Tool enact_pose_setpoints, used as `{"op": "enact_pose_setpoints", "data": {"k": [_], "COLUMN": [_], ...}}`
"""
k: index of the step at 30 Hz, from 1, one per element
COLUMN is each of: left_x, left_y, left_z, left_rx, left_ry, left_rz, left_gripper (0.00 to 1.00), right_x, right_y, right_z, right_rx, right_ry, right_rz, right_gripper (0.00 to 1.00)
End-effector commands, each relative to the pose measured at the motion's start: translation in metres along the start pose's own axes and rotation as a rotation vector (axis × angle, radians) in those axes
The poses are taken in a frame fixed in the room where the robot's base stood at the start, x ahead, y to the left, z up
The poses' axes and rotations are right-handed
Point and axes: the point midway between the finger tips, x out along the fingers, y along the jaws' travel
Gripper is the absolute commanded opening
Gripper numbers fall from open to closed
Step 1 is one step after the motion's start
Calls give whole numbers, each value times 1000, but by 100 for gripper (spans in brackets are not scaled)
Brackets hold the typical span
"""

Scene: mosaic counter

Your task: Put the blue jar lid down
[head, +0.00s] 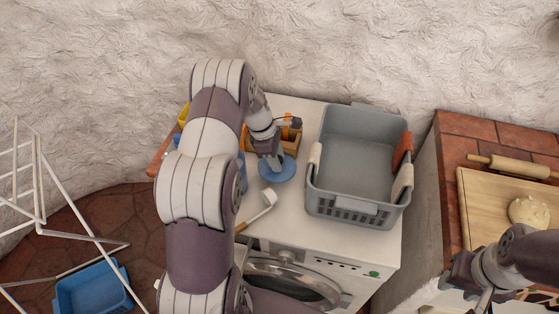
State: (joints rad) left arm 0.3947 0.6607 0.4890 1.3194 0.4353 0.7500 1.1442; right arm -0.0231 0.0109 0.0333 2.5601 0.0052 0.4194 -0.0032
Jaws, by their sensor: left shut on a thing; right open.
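The blue jar lid (284,175) is a flat round disc over the white top of the washing machine (300,222). My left gripper (271,161) comes down from above and is shut on the lid. I cannot tell whether the lid touches the machine top. My arm and gripper hide part of the area behind and left of it. My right gripper (478,296) is open at the lower right, in front of the brick counter, away from the lid.
A grey basket (357,207) stands right of the lid. A white-headed brush or scoop (268,198) lies in front of it. A wooden box (288,141) with orange items is behind. The brick counter holds a board (478,205), rolling pin (512,166) and dough (530,211).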

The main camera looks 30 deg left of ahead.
Motion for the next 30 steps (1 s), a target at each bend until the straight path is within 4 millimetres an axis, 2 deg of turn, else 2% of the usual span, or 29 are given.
{"op": "enact_pose_setpoints", "data": {"k": [4,13,14,16,25,28,30], "left_x": [22,27,27,26,24,13,-2], "left_y": [-1,0,-1,0,0,1,1], "left_z": [-6,-8,-8,-8,-7,-7,-8], "left_rx": [-1,0,0,0,1,2,1], "left_ry": [-1,0,0,0,0,1,1], "left_rz": [-3,-2,-2,-2,-1,3,4], "left_gripper": [0,0,38,60,60,60,60], "right_x": [-4,-1,-1,-2,-3,0,3], "right_y": [0,0,0,0,0,0,0], "right_z": [-1,0,0,0,0,0,0], "right_rx": [0,0,0,0,0,0,0], "right_ry": [0,0,0,0,0,0,0], "right_rz": [0,0,0,0,0,0,0], "right_gripper": [43,43,43,43,43,43,43]}}
